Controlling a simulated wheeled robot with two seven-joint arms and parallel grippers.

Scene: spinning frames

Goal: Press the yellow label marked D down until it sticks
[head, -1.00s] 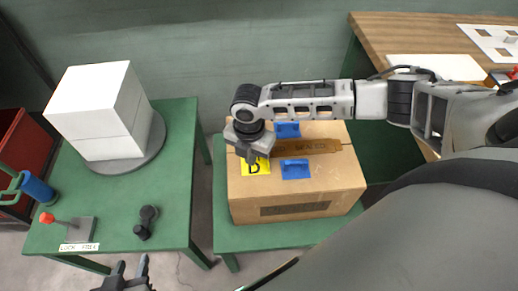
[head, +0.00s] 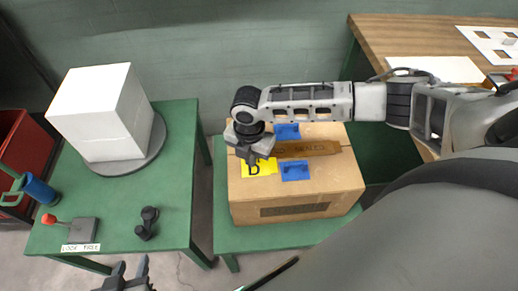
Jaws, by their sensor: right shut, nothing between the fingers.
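The yellow label marked D (head: 262,169) lies on the top left part of a cardboard box (head: 330,181). My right gripper (head: 251,162) is shut, with its fingertips pointing down at the label's upper edge. It seems to touch the label or hover just above it; I cannot tell which. The gripper hides part of the label's upper edge, and the D shows below the fingertips. My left gripper (head: 124,275) is at the bottom edge of the view, away from the box, with its two fingers apart.
Two blue labels (head: 294,170) and a brown tape strip (head: 310,149) are on the box top. The box rests on a green table (head: 290,238). A white block (head: 97,110) stands on a round turntable (head: 135,158) at left, near a red-knobbed lever (head: 50,219).

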